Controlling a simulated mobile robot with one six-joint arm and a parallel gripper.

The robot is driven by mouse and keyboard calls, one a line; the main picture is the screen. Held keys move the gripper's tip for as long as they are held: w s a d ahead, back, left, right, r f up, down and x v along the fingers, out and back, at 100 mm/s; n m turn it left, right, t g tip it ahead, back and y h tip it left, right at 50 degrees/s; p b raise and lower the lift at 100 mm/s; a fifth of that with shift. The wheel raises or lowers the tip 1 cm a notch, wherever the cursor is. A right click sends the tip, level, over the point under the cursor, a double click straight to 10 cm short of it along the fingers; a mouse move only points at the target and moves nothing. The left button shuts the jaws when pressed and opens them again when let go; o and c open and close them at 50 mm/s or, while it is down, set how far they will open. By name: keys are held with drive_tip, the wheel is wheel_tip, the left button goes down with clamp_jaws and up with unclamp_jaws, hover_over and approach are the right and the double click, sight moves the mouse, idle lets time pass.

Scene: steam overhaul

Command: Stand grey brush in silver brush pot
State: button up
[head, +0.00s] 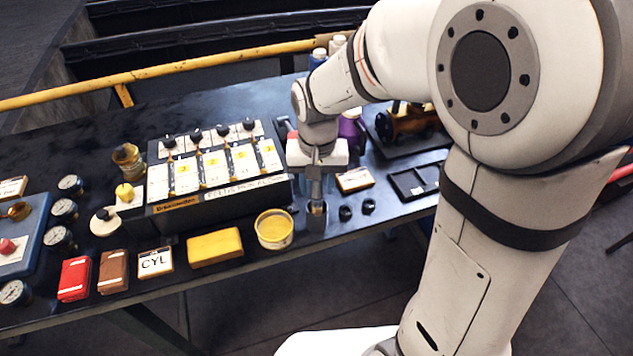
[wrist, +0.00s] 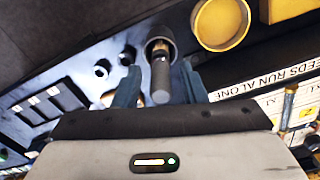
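The silver brush pot (head: 316,220) stands near the table's front edge, right of the yellow tin; its round rim also shows in the wrist view (wrist: 171,46). The grey brush (wrist: 160,74) has its tan end inside the pot mouth, and its grey handle sticks up out of it towards the wrist camera. My gripper (head: 316,190) is right above the pot, pointing down. In the wrist view its two fingers are spread on either side of the handle, with a visible gap on each side. The brush's lower end is hidden in the pot.
A round yellow tin (head: 274,230) stands close left of the pot. Two small black knobs (head: 346,213) lie to its right. The black lever box (head: 215,175) is behind left. A yellow block (head: 215,247) lies along the front edge. A black divided tray (head: 412,182) is at right.

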drive_tip(key=shift+o, duration=0.6)
drive_tip(key=shift+r, duration=0.1)
drive_tip(key=shift+w+r, duration=0.1)
drive_tip(key=shift+r, duration=0.25)
wheel_tip(320, 180, up, 7)
drive_tip(key=shift+f, duration=0.1)
idle(0.4)
drive_tip(key=s+d+t, duration=0.3)
drive_tip(key=s+d, duration=0.9)
drive_tip(key=shift+d, duration=0.2)
